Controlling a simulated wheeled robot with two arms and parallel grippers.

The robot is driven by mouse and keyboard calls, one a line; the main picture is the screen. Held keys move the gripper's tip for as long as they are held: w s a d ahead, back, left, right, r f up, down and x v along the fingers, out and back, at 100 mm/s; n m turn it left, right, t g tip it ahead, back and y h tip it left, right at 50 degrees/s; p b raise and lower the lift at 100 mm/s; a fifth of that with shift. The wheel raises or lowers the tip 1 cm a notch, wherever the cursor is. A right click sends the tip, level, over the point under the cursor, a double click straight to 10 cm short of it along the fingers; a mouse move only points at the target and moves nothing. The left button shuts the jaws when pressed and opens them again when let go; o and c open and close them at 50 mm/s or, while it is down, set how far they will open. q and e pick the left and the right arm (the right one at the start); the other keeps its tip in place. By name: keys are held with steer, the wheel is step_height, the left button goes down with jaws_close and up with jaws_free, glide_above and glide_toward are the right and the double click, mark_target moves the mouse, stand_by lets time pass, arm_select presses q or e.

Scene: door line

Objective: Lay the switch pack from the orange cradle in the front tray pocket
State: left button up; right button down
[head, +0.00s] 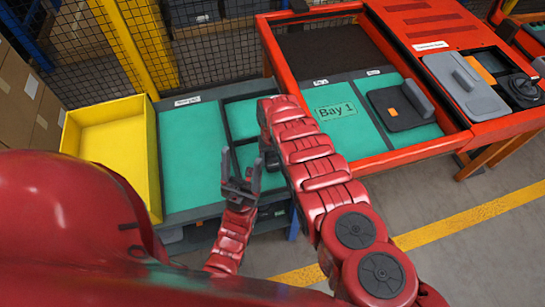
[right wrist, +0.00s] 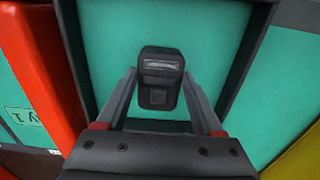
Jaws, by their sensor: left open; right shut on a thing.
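The switch pack (right wrist: 161,68), a small dark block with a grey strip, is between the fingertips of my right gripper (right wrist: 159,85), which is shut on it. The front tray pocket (right wrist: 215,40), teal with dark rims, lies beneath the pack. I cannot tell whether the pack touches the floor. In the head view my right gripper (head: 270,157) points down over this pocket, mostly hidden by its own arm. My left gripper (head: 241,181) is open and empty beside it, to the left. I cannot clearly make out an orange cradle.
A large teal pocket (head: 190,150) lies left, with a yellow bin (head: 110,130) beyond. A smaller pocket (head: 243,118) lies behind. A mesh fence stands behind.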

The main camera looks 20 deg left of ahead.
steer(key=shift+f+b, duration=0.5)
steer(key=shift+f, duration=0.05)
jaws_free()
steer(key=shift+r, duration=0.15)
steer(key=shift+r, duration=1.85)
step_height(320, 180, up, 14)
steer(key=p, duration=0.3)
steer(key=shift+f, duration=0.2)
